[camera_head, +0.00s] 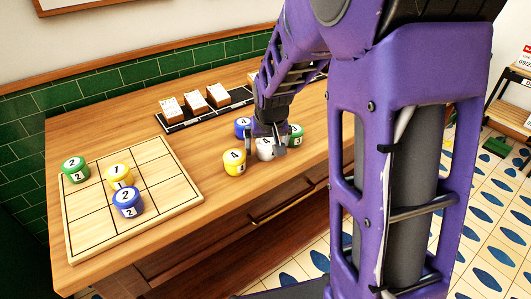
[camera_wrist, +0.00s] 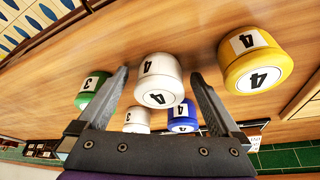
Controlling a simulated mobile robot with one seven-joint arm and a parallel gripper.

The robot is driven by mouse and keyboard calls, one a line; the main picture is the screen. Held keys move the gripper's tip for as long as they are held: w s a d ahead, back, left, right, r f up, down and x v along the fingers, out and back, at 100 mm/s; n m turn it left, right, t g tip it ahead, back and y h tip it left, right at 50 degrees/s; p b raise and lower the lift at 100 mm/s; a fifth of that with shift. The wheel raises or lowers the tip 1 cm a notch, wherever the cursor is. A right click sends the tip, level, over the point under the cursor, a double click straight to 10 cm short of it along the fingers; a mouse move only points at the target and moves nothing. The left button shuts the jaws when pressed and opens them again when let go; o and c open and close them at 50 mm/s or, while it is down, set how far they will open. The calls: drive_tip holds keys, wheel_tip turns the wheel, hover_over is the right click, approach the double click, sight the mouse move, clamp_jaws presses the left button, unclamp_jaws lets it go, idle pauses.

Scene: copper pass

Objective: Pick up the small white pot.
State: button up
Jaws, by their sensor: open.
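My gripper (camera_head: 265,146) is open and points down at a white pot (camera_head: 266,153) near the table's front edge. In the wrist view this white pot (camera_wrist: 159,78), labelled 4, shows between the two fingertips, with a gap on each side. It stands upright on the table. A second white pot (camera_wrist: 137,119), labelled 3, shows behind it in the wrist view and looks smaller there. I cannot tell how much of that is distance. My gripper hides it in the head view.
Close by stand a yellow pot (camera_head: 234,162), a blue pot (camera_head: 243,126) and a green pot (camera_head: 296,135). A wooden grid board (camera_head: 180,198) at left holds green, yellow and blue pots. A black strip (camera_head: 206,117) with cards lies at the back.

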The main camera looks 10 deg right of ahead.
drive_tip(key=c, duration=1.6)
